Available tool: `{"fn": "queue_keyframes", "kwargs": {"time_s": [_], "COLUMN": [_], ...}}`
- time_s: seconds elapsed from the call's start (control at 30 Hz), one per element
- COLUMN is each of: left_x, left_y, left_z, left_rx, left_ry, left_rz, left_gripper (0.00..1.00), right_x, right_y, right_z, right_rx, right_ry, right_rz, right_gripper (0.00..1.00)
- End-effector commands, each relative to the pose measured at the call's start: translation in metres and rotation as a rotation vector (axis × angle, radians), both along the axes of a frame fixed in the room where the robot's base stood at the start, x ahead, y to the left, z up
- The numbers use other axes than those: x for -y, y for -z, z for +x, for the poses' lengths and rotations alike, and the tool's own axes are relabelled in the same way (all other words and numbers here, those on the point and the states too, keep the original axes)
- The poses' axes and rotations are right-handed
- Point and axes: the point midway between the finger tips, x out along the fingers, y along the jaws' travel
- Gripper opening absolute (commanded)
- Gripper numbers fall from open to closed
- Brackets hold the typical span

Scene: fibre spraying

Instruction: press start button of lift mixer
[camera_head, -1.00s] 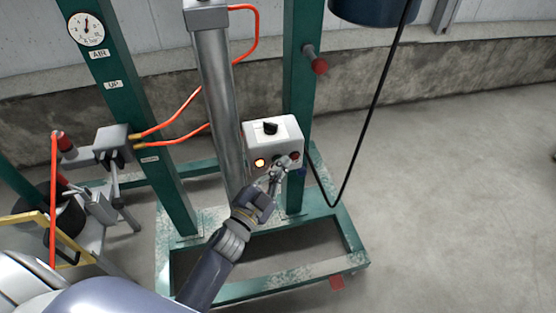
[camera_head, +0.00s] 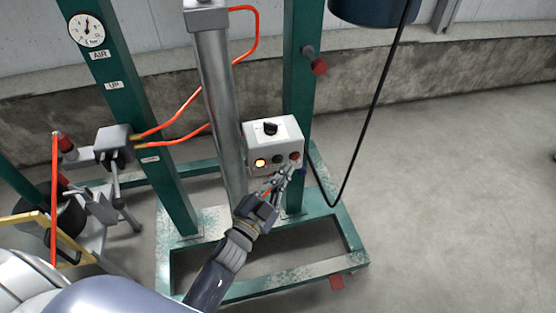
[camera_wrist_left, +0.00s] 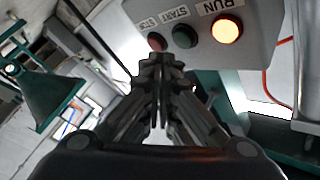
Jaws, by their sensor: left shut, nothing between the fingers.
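The control box (camera_head: 272,138) of the lift mixer is pale, with a black knob (camera_head: 270,128) on top. Its front carries a glowing orange RUN lamp (camera_head: 260,162), a dark green START button (camera_head: 277,159) and a red STOP button (camera_head: 294,155). In the left wrist view the RUN lamp (camera_wrist_left: 227,29), START button (camera_wrist_left: 185,36) and STOP button (camera_wrist_left: 157,42) sit in a row under labels. My left gripper (camera_head: 285,172) is shut and empty, just below the buttons. In the wrist view its fingertips (camera_wrist_left: 160,62) are apart from the START button. My right gripper is not in view.
Green frame posts (camera_head: 299,100) and a grey cylinder (camera_head: 217,100) stand around the box. Orange hoses (camera_head: 180,112) run left of the cylinder. A black cable (camera_head: 376,100) hangs at the right. The floor (camera_head: 450,180) at the right is clear.

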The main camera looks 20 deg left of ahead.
Motion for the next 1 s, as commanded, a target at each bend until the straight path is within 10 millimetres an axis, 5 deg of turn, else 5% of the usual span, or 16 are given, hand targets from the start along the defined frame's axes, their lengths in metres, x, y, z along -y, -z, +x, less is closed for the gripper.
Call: {"fn": "queue_keyframes", "kwargs": {"time_s": [0.4, 1.0], "left_x": [0.022, 0.023], "left_y": [-0.001, 0.000], "left_z": [-0.033, -0.035], "left_rx": [-0.001, 0.000], "left_ry": [0.000, 0.000], "left_rz": [-0.001, 0.001], "left_gripper": [0.00, 0.00], "right_x": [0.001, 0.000], "right_y": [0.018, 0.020], "right_z": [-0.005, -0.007], "right_rx": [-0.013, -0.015], "right_ry": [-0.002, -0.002], "right_rz": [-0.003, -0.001], "right_gripper": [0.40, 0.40]}}
